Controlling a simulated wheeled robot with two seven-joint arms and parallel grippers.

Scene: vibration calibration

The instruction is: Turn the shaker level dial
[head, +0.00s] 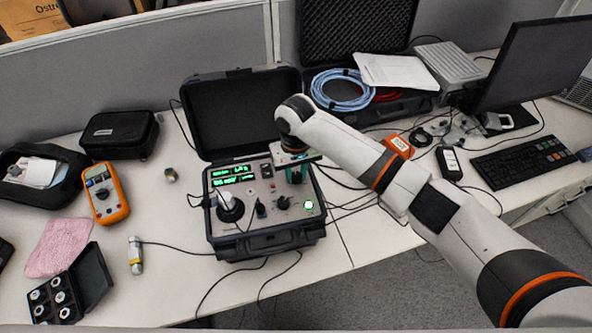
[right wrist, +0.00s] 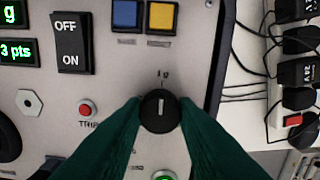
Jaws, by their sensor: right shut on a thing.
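The portable calibrator (head: 262,240) is an open black case with a grey panel and lit green displays. In the right wrist view, a round black dial (right wrist: 160,111) with a white pointer line sits on the panel. The line points about straight up in that view. My right gripper (right wrist: 160,115) has its two green fingers shut on the dial, one on each side. In the head view my right gripper (head: 296,176) is over the panel's upper right part and hides the dial. My left gripper is not in view.
An orange multimeter (head: 105,193) lies left of the case. The raised lid (head: 243,110) stands behind the panel. Cables cross the table around the case.

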